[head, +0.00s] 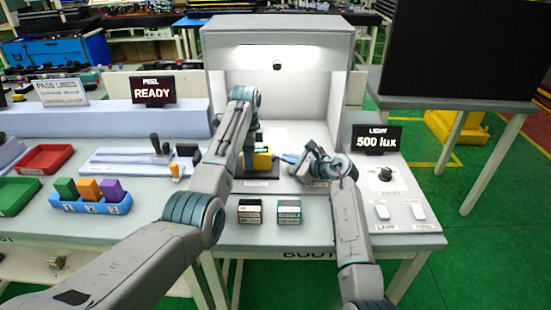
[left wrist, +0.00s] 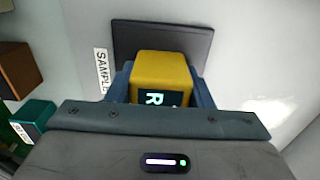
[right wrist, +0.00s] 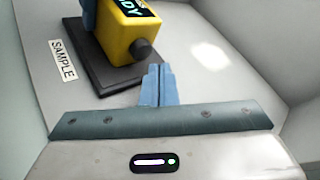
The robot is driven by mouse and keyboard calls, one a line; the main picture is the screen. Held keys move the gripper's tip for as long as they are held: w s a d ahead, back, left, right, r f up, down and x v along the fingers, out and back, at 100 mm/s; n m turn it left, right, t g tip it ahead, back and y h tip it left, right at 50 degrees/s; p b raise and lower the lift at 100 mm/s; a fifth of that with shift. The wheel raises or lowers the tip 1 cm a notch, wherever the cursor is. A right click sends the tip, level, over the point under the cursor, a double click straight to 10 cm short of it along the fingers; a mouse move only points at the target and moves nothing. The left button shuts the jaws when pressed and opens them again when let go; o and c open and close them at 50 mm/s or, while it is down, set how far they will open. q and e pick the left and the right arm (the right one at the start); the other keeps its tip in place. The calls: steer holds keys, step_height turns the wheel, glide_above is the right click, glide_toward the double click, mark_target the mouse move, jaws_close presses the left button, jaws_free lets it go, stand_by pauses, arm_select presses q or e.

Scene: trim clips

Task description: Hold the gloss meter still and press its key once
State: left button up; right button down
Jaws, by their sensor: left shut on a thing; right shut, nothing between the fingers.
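The yellow gloss meter (head: 262,160) stands on a dark plate (head: 257,181) inside the lit booth. Its display reads "READY" in part in the right wrist view, where the meter (right wrist: 118,38) shows a round dark key (right wrist: 144,50) on its side. My left gripper (left wrist: 160,85) is shut on the meter, one finger on each side of it. My right gripper (head: 288,158) is shut and empty to the right of the meter. In the right wrist view its fingertips (right wrist: 160,72) are close to the key but apart from it.
The white booth (head: 215,100) has side walls and a roof around the meter. Two small boxes (head: 250,211) (head: 289,211) sit at the front edge. A light panel (head: 400,205) stands to the right. Colored blocks in a blue rack (head: 90,205) are at left.

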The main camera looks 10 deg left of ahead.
steer(key=shift+a, duration=0.1)
stand_by(0.7)
steer(key=shift+a, duration=0.3)
steer(key=shift+s+a, duration=0.1)
steer(key=shift+a, duration=0.45)
stand_by(0.6)
steer(key=shift+d, duration=1)
steer(key=shift+w+d, duration=0.15)
steer(key=shift+d, duration=1.1)
steer(key=shift+w+d, duration=0.15)
steer(key=shift+d, duration=1.1)
